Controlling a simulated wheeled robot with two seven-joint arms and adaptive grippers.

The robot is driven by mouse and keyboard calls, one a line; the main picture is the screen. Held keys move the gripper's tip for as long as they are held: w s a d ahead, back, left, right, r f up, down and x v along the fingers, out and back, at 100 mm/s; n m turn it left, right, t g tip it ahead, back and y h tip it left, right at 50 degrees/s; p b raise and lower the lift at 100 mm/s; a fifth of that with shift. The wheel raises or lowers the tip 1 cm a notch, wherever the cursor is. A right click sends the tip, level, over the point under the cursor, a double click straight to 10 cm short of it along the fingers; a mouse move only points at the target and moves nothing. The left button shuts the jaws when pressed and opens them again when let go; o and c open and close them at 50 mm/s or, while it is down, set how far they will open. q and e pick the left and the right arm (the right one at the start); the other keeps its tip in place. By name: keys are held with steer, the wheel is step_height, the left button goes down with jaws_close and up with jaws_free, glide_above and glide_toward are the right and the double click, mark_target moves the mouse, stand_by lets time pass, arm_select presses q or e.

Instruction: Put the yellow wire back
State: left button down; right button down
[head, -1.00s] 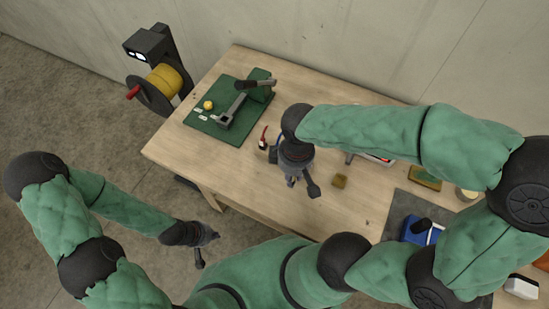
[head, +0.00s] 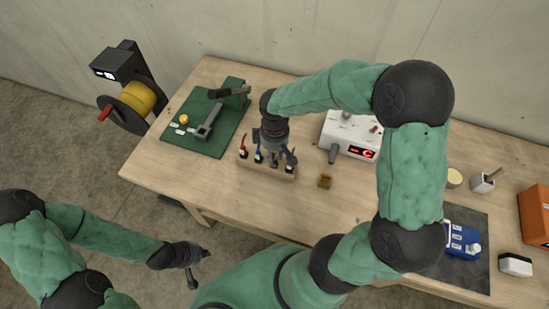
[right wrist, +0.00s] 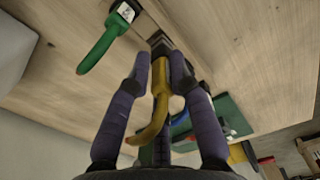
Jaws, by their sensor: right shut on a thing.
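The yellow wire (right wrist: 160,95) is between the fingers of my right gripper (right wrist: 160,68) in the right wrist view, its curved end towards the camera. Its far end is close to a dark slot of the wooden rack (right wrist: 172,22); I cannot tell whether it sits in it. In the head view the right gripper (head: 275,157) is over the rack (head: 250,162), partly covering it.
A white device with a red display (head: 347,140) stands right of the rack. A green mat (head: 178,137) with a lever tool is at left, a blue device (head: 461,240) at right. A yellow spool (head: 138,98) stands beyond the table.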

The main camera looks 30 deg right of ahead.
steer(key=shift+w+d+f+b, duration=0.1)
steer(key=shift+w+f+b, duration=0.1)
steer(key=shift+f, duration=0.75)
steer(key=shift+w+d+f+b, duration=0.1)
steer(key=shift+f+b, duration=0.05)
steer(key=shift+f, duration=0.8)
steer(key=shift+s, duration=0.1)
steer(key=shift+f, duration=0.15)
steer(key=c, duration=1.1)
jaws_free()
steer(key=shift+c, duration=0.2)
steer(key=shift+r, duration=0.4)
step_height(320, 180, up, 12)
steer(key=shift+f+p, duration=0.2)
steer(key=shift+p, duration=0.9)
